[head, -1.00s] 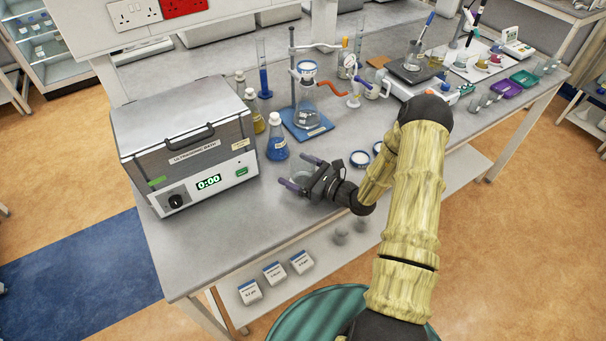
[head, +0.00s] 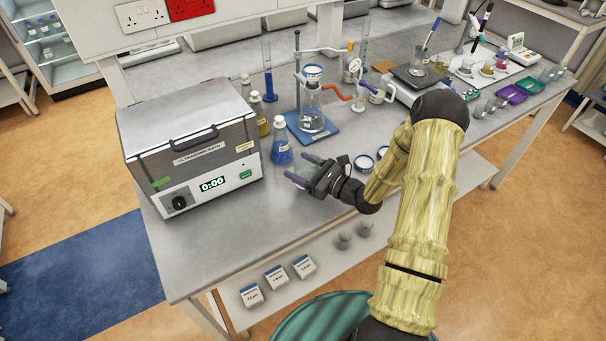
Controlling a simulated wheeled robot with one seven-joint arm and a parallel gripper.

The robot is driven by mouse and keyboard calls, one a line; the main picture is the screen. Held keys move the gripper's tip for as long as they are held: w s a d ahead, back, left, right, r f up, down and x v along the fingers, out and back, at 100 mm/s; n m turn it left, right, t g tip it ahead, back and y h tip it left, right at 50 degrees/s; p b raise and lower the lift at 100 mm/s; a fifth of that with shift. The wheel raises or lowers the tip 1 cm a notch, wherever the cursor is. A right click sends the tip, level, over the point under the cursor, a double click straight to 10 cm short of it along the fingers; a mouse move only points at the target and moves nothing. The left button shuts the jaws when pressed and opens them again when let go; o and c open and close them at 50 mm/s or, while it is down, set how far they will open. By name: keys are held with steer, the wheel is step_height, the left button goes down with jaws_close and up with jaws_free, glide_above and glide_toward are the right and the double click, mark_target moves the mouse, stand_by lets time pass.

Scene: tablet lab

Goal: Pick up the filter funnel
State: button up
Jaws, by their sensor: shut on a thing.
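My gripper (head: 303,169) is over the front part of the bench, right of the ultrasonic bath.
The ultrasonic bath (head: 190,150) stands at the left. A blue-liquid flask (head: 281,146) is just behind my gripper. Two small blue-rimmed dishes (head: 365,163) lie to the right. The bench (head: 225,235) is bare in front. Labelled boxes (head: 275,276) sit on the lower shelf.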

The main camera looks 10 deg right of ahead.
mark_target(301, 150)
step_height(301, 150, up, 7)
steer(key=shift+f+b, duration=0.1)
steer(key=shift+b, duration=0.3)
stand_by(0.4)
